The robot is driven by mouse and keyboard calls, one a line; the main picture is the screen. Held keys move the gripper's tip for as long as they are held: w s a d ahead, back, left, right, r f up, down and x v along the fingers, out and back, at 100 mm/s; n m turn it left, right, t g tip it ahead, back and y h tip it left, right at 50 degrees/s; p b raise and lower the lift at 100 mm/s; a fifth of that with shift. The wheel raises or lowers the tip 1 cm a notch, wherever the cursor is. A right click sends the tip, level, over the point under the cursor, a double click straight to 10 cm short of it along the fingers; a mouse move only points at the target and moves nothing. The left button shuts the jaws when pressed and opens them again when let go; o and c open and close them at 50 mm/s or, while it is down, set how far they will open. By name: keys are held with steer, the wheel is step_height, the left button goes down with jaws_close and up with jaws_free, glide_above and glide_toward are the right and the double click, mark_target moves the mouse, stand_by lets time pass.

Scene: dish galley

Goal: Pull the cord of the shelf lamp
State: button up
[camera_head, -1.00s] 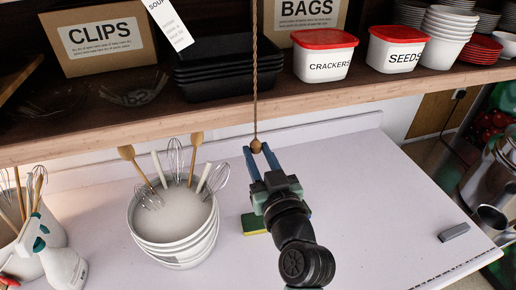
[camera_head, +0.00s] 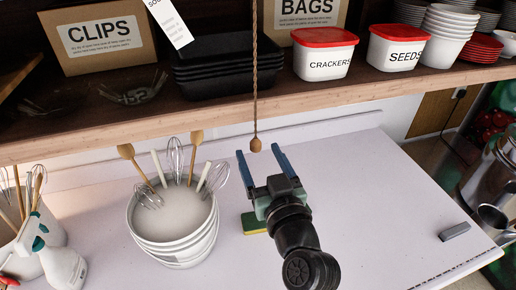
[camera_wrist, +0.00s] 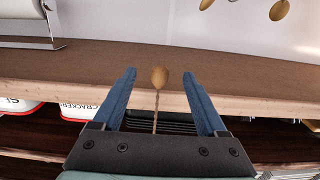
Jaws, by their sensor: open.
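The lamp cord (camera_head: 255,75) is a brown twisted cord that hangs straight down in front of the shelf, with a small wooden bead (camera_head: 256,144) at its lower end. The lamp itself is out of view. My gripper (camera_head: 260,152) is open, its two blue fingers spread to either side of the bead in the head view. In the wrist view the bead (camera_wrist: 159,77) shows between the open fingertips (camera_wrist: 160,80), with the cord (camera_wrist: 156,112) running from it toward the shelf. Neither finger visibly touches the bead. How far apart they are in depth is unclear.
The wooden shelf edge (camera_head: 330,92) runs across above the counter. White bowls with whisks (camera_head: 175,235) stand left of my arm. A green and yellow sponge (camera_head: 253,222) lies beside my gripper. The counter to the right is mostly clear, with a grey block (camera_head: 454,231).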

steer(key=b+v, duration=0.1)
steer(key=v, duration=0.5)
steer(key=shift+s+b, duration=0.35)
steer(key=shift+d, duration=0.1)
